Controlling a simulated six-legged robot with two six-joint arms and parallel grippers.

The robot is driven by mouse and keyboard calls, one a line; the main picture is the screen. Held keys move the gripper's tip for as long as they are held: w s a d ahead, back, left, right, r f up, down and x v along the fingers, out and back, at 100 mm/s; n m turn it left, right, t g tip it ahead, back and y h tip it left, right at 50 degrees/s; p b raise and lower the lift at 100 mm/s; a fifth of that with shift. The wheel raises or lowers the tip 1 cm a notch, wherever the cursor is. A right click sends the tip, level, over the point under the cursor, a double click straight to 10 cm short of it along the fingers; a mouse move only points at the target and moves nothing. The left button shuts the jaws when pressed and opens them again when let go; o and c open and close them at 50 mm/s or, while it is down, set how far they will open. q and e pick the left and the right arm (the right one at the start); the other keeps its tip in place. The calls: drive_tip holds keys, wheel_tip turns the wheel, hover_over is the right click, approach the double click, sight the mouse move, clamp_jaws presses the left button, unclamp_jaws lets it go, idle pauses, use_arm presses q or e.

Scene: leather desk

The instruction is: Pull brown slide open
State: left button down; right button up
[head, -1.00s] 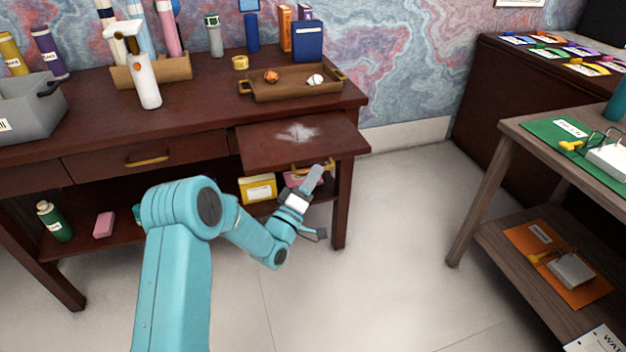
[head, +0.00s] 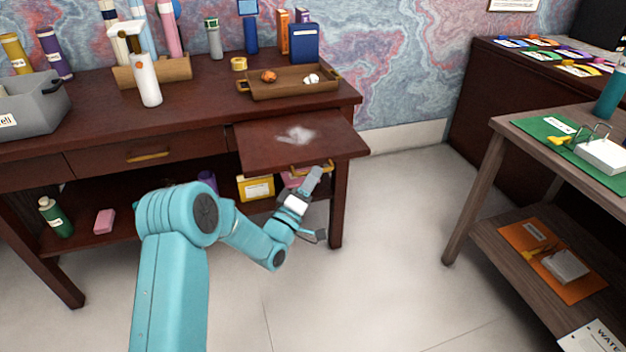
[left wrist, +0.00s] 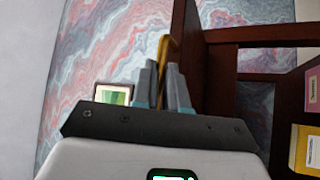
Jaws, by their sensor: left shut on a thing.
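The brown slide (head: 270,150) is a dark wooden board at the right end of the desk, standing out from under the desk top. It has a pale smudge on top and a brass handle (head: 318,168) on its front edge. My left gripper (head: 314,178) is at this handle, shut on it. The fingers hide part of the handle. My right gripper is in neither view.
The desk's drawer (head: 146,154) left of the slide is shut. A tray (head: 290,91) with small things stands on the desk above the slide. A yellow box (head: 256,188) sits on the shelf below. A side table (head: 484,180) stands at the right, with clear floor between.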

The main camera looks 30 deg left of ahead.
use_arm(q)
drive_tip(key=c, duration=1.2)
unclamp_jaws()
drive_tip(key=shift+o, duration=0.2)
drive_tip(key=v, duration=1.6)
drive_tip(key=shift+s, duration=0.2)
